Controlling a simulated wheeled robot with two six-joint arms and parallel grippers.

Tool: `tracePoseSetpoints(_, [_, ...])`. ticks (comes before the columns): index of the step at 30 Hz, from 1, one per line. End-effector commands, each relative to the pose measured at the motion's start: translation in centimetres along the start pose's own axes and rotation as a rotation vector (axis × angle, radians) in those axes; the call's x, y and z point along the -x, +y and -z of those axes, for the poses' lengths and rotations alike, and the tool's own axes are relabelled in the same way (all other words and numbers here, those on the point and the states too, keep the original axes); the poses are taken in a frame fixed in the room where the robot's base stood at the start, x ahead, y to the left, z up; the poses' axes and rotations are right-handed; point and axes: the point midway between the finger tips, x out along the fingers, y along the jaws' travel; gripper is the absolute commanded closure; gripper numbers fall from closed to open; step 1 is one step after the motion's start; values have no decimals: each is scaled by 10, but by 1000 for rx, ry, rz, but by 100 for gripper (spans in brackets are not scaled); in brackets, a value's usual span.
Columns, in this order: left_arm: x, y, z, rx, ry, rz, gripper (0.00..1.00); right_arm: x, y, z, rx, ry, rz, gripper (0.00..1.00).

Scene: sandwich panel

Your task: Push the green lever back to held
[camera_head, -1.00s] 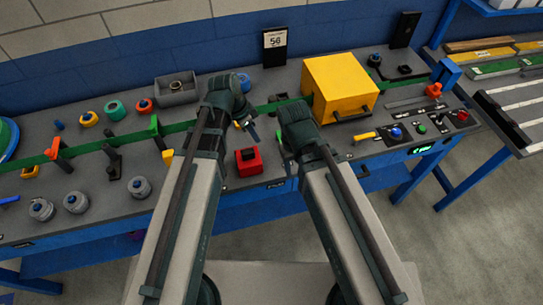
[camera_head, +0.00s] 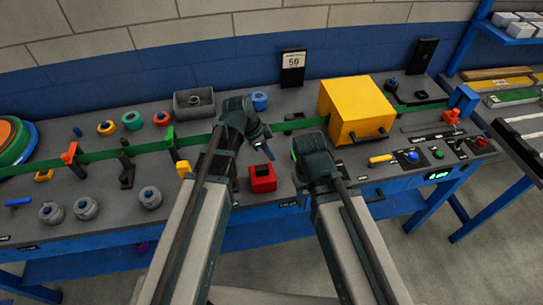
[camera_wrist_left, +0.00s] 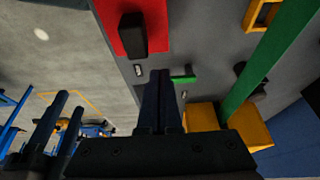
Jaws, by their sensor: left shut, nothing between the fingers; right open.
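A small green lever (camera_wrist_left: 183,79) lies just to the right of my left fingertips in the left wrist view, close to them; contact cannot be told. In the head view, a green bit (camera_head: 293,153) shows at the left edge of my right gripper, which seems to hide the rest of it. My left gripper (camera_head: 267,151) is shut and empty, pointing down just behind the red block; its closed fingers (camera_wrist_left: 160,78) also show in the left wrist view. My right gripper (camera_head: 312,158) is open, right of the red block; its fingertips are hard to make out.
A red block (camera_head: 262,184) with a black top stands near the front edge. A yellow box (camera_head: 350,110) is behind and right of my right gripper. A grey tray (camera_head: 200,110) lies behind.

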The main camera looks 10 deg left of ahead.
Motion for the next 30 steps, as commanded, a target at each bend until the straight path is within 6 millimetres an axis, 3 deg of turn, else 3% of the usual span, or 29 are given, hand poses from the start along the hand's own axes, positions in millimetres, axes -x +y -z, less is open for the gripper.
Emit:
tracePoseSetpoints(1, [-16, 0, -3, -1, 0, 0, 100, -16, -2, 1, 0, 0, 0, 50])
tracePoseSetpoints(14, [-78, 0, -2, 0, -1, 0, 100, -72, -7, 4, 0, 0, 0, 50])
tracePoseSetpoints(21, [-82, -1, 29, -1, 0, 0, 100, -65, -6, 4, 0, 0, 0, 50])
tracePoseSetpoints(30, [-86, 0, 37, 1, 0, 0, 100, -65, -6, 4, 0, 0, 0, 50])
